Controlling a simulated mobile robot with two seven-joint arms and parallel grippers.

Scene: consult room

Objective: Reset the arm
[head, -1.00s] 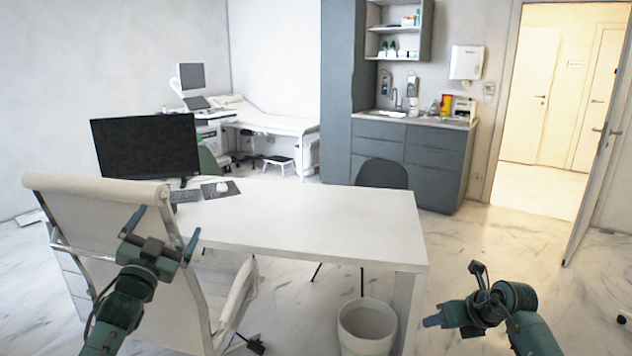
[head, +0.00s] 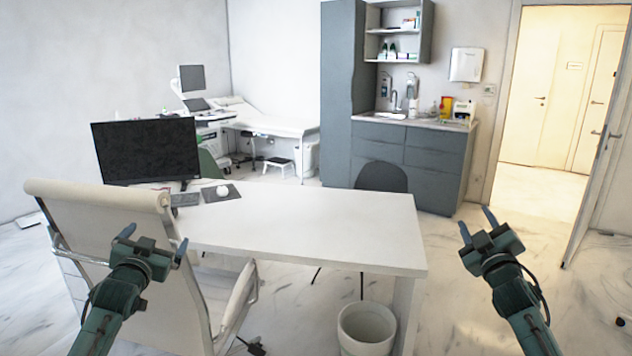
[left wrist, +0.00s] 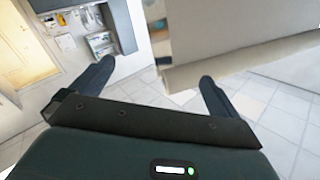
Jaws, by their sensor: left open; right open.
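My left gripper (head: 153,240) is open and empty in the head view, in front of the back of the white office chair (head: 97,205). In the left wrist view its two dark fingers (left wrist: 150,88) stand wide apart with nothing between them. My right gripper (head: 476,222) is open and empty, to the right of the desk's right end, with its fingers pointing up and away. The two arms come in from the lower left and lower right and look roughly mirrored.
A white desk (head: 310,225) carries a black monitor (head: 147,150), keyboard and mouse. A white bin (head: 366,330) stands by the desk's right leg. A dark chair (head: 382,177) is behind the desk. Open floor lies right, towards the open door (head: 597,150).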

